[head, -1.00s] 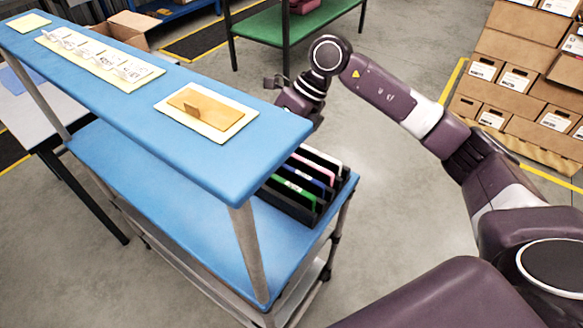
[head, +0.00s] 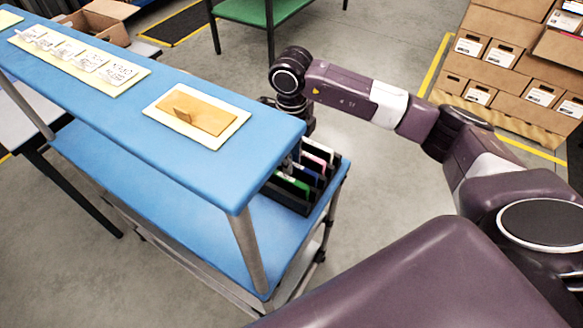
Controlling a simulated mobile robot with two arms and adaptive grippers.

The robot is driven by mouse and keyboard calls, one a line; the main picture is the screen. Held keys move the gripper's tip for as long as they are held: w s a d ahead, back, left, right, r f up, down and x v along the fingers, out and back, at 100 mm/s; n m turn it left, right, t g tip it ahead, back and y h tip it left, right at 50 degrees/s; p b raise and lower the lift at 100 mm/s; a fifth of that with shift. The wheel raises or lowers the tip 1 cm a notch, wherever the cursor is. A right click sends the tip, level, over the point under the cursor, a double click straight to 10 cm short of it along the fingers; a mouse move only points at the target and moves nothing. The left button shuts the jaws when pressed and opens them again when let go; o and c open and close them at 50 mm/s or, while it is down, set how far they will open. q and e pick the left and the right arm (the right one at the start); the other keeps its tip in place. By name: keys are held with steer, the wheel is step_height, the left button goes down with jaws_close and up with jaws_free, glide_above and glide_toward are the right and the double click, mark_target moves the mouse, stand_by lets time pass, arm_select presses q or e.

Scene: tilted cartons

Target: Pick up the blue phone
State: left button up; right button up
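A black rack (head: 290,199) stands on the lower blue shelf at its right end and holds several upright phones. The blue phone (head: 304,169) shows as a thin edge in the rack, between a green phone (head: 292,182) and a pink phone (head: 319,149). My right gripper (head: 296,152) points down beside the upper shelf's right edge, above or at the rack. The upper shelf hides part of it, so I cannot tell whether it is open or touches a phone. My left gripper is not in view.
The upper blue shelf (head: 190,165) overhangs the rack's left side and carries an orange board (head: 197,112) and a row of labelled cards (head: 78,58). Stacked cartons (head: 500,60) stand at the back right.

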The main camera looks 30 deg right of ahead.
jaws_close()
stand_by(0.3)
